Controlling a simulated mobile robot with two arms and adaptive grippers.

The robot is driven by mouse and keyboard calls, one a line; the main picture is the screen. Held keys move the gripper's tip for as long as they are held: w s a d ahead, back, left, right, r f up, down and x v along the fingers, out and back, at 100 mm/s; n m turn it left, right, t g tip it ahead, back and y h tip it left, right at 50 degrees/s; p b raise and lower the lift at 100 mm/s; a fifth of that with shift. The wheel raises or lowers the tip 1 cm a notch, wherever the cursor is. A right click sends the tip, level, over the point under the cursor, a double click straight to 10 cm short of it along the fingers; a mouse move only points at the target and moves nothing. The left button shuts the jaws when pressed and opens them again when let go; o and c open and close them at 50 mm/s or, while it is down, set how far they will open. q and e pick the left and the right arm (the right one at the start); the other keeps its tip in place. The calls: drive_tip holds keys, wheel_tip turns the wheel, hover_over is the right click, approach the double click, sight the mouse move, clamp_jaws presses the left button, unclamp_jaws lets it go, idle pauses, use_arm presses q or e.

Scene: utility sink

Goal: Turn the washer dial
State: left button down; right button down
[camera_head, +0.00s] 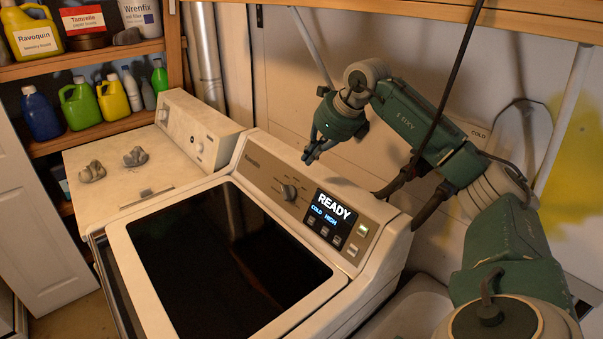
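The display (332,213) to the right of the dial reads READY, COLD, HIGH. My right gripper (309,157) hangs above and behind the panel, a little to the upper right of the dial. It is apart from the dial, with its dark fingers pointing down and to the left. The fingers are small and overlap, so I cannot tell how wide they are open. My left gripper is not in view.
A second white machine (82,167) with two grey lumps on its lid stands to the left. Shelves with several bottles (80,103) are at the back left. A wooden shelf edge (420,12) and a dark hanging cable (452,85) are near my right arm.

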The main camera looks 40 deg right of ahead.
drive_tip(key=s+a+f+n+g+h+b, duration=0.1)
drive_tip(key=a+f+n+h+b, duration=0.15)
drive_tip(key=a+n+b, duration=0.4)
drive_tip(key=n+h+p, duration=0.2)
drive_tip(key=n+p, duration=0.2)
hover_over(294, 192)
drive_tip(key=s, duration=0.4)
drive_tip(key=f, duration=0.6)
drive_tip(key=shift+w+d+f, duration=0.2)
drive_tip(key=shift+d+f, duration=0.2)
drive_tip(key=shift+w+a+f+p, duration=0.3)
drive_tip(key=shift+w+a+f, duration=0.05)
drive_tip(key=shift+w+f, duration=0.2)
drive_tip(key=shift+w+a+f+p, duration=0.3)
drive_tip(key=shift+w+a+f, duration=0.05)
drive_tip(key=shift+w+f, duration=0.15)
drive_tip(key=shift+w+a+f, duration=0.1)
drive_tip(key=shift+w+f, duration=0.05)
drive_tip(key=shift+f, duration=0.2)
drive_tip(key=shift+f, duration=0.1)
